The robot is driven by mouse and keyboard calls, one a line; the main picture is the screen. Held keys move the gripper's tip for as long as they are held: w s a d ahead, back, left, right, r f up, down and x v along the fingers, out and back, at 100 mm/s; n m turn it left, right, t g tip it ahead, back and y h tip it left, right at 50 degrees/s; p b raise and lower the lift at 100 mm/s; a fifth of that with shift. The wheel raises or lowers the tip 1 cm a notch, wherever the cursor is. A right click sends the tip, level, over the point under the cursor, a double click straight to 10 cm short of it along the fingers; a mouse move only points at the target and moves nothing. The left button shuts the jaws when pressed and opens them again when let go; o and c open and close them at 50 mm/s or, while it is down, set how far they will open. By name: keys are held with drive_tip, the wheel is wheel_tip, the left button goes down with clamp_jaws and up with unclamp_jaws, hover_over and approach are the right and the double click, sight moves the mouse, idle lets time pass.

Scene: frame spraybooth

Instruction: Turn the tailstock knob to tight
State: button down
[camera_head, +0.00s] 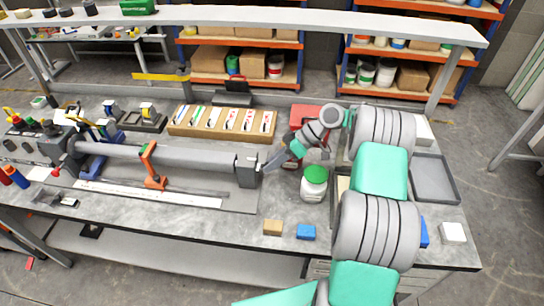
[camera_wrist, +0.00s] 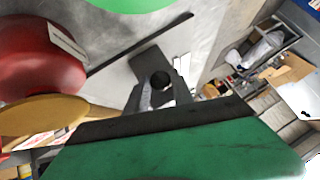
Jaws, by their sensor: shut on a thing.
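The grey tailstock (camera_head: 248,171) stands at the right end of the long grey bar on the bench. My gripper (camera_head: 268,164) reaches in from the right and meets the tailstock's right side. In the wrist view my gripper (camera_wrist: 160,96) has its fingers shut about a small dark round knob (camera_wrist: 160,80). A grey block lies behind the knob there. The fingers and arm hide the knob in the head view. I cannot read any tight or loose mark.
A white jar with a green lid (camera_head: 314,181) stands close to my gripper's right. An orange clamp (camera_head: 150,165) is on the bar (camera_head: 195,159). A cardboard tray (camera_head: 222,121) lies behind. Tan (camera_head: 272,227) and blue (camera_head: 306,232) blocks lie in front. An overhead shelf (camera_head: 300,19) spans the bench.

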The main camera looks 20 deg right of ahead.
drive_tip(key=shift+g, duration=0.4)
drive_tip(key=shift+m+y, duration=0.3)
drive_tip(key=c, duration=1.1)
unclamp_jaws()
